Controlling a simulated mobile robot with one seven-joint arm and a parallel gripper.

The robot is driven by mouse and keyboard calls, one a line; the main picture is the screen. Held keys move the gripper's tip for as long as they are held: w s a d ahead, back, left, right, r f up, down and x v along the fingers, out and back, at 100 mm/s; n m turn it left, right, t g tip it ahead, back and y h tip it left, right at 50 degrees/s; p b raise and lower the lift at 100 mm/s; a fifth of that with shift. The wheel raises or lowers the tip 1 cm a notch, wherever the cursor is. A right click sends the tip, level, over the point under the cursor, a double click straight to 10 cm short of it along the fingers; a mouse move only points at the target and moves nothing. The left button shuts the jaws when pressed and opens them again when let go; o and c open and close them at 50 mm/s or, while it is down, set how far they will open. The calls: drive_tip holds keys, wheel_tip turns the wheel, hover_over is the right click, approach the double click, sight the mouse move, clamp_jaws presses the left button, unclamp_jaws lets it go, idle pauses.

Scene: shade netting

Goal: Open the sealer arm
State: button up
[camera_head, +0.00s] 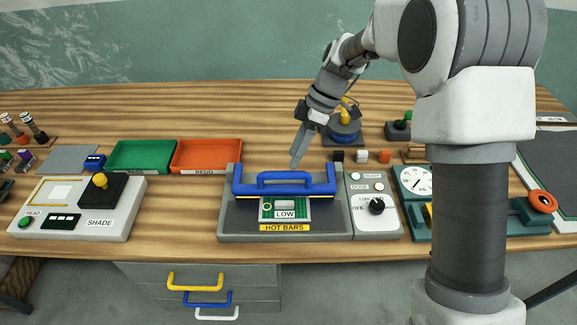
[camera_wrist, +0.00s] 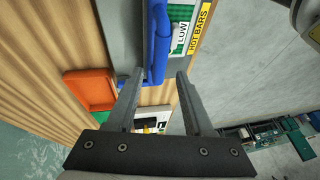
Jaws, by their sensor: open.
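The sealer arm (camera_head: 245,189) is a blue bar with a raised blue handle (camera_head: 285,176). It lies low across the grey sealer base (camera_head: 232,222) marked "HOT BARS". A green piece with a "LOW" label (camera_head: 285,214) sits at its front. My gripper (camera_head: 296,163) is above and just behind the handle, pointing down. In the wrist view my gripper (camera_wrist: 160,74) is open, with the blue handle (camera_wrist: 158,62) showing near and between the fingertips. I cannot tell whether a finger touches it.
A control panel with a black knob (camera_head: 376,205) adjoins the sealer on the right. Small blocks (camera_head: 361,156) lie behind right. A scale (camera_head: 415,181) stands farther right. The shade box (camera_head: 75,208) is at left.

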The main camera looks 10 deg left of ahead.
drive_tip(key=x, duration=0.5)
clamp_jaws()
idle(1.4)
